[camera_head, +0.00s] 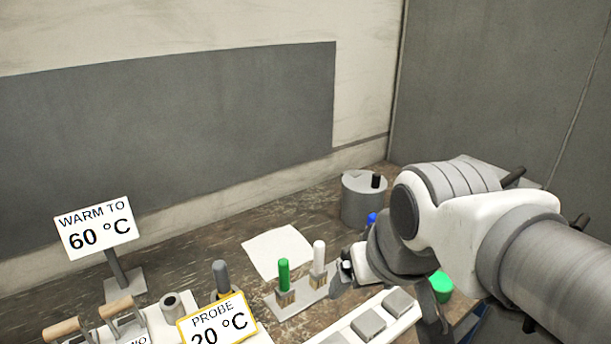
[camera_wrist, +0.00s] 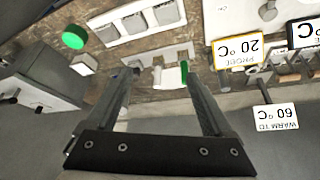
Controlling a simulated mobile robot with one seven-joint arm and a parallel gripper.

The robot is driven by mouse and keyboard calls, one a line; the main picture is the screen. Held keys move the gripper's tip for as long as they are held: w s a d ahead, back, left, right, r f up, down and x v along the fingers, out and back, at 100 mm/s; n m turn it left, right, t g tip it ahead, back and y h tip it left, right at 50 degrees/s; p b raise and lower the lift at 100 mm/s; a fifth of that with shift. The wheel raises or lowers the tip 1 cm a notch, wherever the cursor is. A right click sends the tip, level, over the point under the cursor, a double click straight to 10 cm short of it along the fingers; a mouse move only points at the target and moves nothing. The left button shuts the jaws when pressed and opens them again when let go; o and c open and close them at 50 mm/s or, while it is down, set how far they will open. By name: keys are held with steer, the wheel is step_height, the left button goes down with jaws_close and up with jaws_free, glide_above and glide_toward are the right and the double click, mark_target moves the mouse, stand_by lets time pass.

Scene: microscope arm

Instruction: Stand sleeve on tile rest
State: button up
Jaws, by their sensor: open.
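A short grey hollow cylinder (camera_head: 172,305), which looks like the sleeve, is at the lower left of the head view, by the wooden-handled block; I cannot be sure it is the sleeve. A flat white square (camera_head: 277,251), which looks like the tile rest, lies bare on the bench behind the coloured handles. My gripper (camera_head: 350,276) is to the right of the white handle, partly hidden by my wrist. In the wrist view my gripper (camera_wrist: 162,82) has its two fingers wide apart, with nothing held. A white shape and a green handle (camera_wrist: 184,72) show beyond the fingers.
Green (camera_head: 284,274) and white (camera_head: 319,256) handles stand upright in a grey rack. A grey canister (camera_head: 362,199) stands behind. Signs reading 60 °C (camera_head: 96,227) and 20 °C (camera_head: 218,322) stand at left and front. A white panel of grey squares (camera_head: 368,324) is in front.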

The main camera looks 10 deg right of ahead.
steer(key=shift+s+d+f+m, duration=0.2)
steer(key=shift+s+d, duration=0.35)
steer(key=shift+s, duration=0.2)
steer(key=shift+s+d+f+m, duration=0.1)
steer(key=shift+s+d+m, duration=0.1)
steer(key=shift+s+d, duration=0.45)
steer(key=shift+s+a, duration=0.1)
steer(key=shift+a, duration=0.05)
